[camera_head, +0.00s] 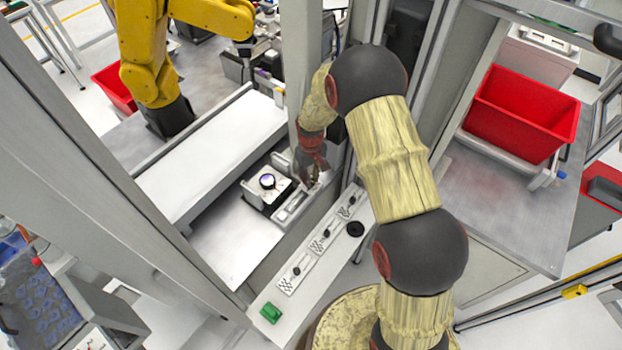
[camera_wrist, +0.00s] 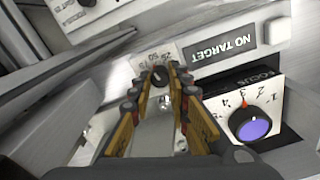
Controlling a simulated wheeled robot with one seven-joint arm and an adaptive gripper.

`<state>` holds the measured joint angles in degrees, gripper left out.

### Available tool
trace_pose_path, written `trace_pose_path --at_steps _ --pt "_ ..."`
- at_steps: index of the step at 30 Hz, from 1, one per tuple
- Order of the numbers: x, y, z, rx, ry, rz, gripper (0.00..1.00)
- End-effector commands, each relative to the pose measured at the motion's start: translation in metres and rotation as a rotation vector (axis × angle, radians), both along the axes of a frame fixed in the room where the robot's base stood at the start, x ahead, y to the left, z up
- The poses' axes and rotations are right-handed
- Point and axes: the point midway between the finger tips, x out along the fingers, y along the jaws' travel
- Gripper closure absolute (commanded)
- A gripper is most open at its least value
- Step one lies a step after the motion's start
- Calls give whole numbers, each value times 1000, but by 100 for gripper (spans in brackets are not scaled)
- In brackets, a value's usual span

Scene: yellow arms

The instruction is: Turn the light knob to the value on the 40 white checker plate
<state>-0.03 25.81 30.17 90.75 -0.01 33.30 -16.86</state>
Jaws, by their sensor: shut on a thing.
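My gripper (camera_wrist: 161,70) reaches down to a white panel, and its two fingertips are closed on the sides of a small dark knob (camera_wrist: 160,77), which looks like the light knob. Small printed numbers (camera_wrist: 153,57) stand just past the knob. Its pointer is too small and too hidden by the fingers to read. In the head view my gripper (camera_head: 318,182) is beside the white control box. White checker plates (camera_head: 323,241) lie in a row on the front ledge, each with a dark knob-like piece. Their values cannot be read.
A FOCUS dial (camera_wrist: 253,127) with a blue-violet cap sits just right of my gripper. A "NO TARGET" display (camera_wrist: 232,43) is above it. A green block (camera_head: 271,313) and a black disc (camera_head: 355,229) are on the ledge. A grey post stands close to my forearm.

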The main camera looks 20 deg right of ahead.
Motion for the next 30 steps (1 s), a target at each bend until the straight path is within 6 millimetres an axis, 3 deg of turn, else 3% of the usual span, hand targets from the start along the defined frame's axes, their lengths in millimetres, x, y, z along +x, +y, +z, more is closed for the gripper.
trace_pose_path --at_steps 15,30 --pt "2 1 1 0 -5 362 100" --pt "2 1 2 0 -4 445 100"
